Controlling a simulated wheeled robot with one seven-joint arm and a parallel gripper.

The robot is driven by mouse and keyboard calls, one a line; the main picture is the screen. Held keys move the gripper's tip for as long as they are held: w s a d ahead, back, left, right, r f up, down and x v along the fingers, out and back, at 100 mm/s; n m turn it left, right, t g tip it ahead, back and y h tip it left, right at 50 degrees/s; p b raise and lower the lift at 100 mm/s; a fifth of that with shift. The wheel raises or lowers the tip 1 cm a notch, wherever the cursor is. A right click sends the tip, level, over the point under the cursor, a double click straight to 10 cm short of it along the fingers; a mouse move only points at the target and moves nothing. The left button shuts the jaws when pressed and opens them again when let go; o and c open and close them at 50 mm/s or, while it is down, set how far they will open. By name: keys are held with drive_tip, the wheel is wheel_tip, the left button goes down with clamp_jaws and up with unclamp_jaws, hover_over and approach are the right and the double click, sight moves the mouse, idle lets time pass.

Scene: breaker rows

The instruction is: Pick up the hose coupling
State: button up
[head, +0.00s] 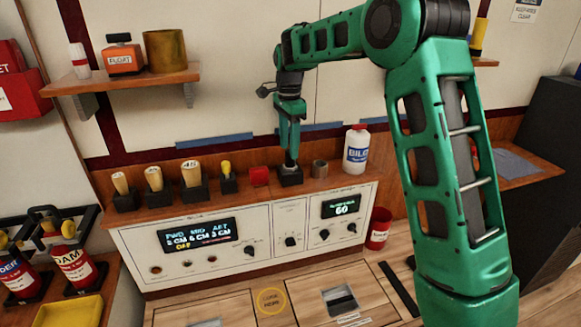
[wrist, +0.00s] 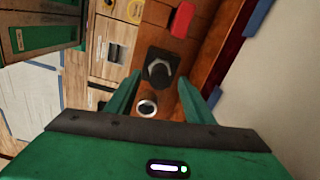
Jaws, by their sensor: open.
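A short grey-brown hollow cylinder (head: 320,169), which looks like the hose coupling, stands upright on the wooden shelf above the control panel. In the wrist view its round open top (wrist: 147,108) lies between my fingers, closer to the left one. My gripper (head: 290,163) is open and points down, just left of the cylinder in the head view, over a black block (head: 290,177). In the wrist view the black block (wrist: 159,66) sits just past my fingertips (wrist: 160,79). I cannot tell whether my fingertips touch anything.
A white bottle (head: 356,149) stands close right of the cylinder. The wall rises behind; the control panel (head: 250,240) is below the shelf.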

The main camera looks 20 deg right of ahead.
sight(290, 165)
drive_tip(key=shift+d+f, duration=0.2)
drive_tip(key=shift+f, duration=2.1)
drive_tip(key=shift+w, duration=0.1)
drive_tip(key=c, duration=1)
drive_tip(key=shift+r, duration=0.15)
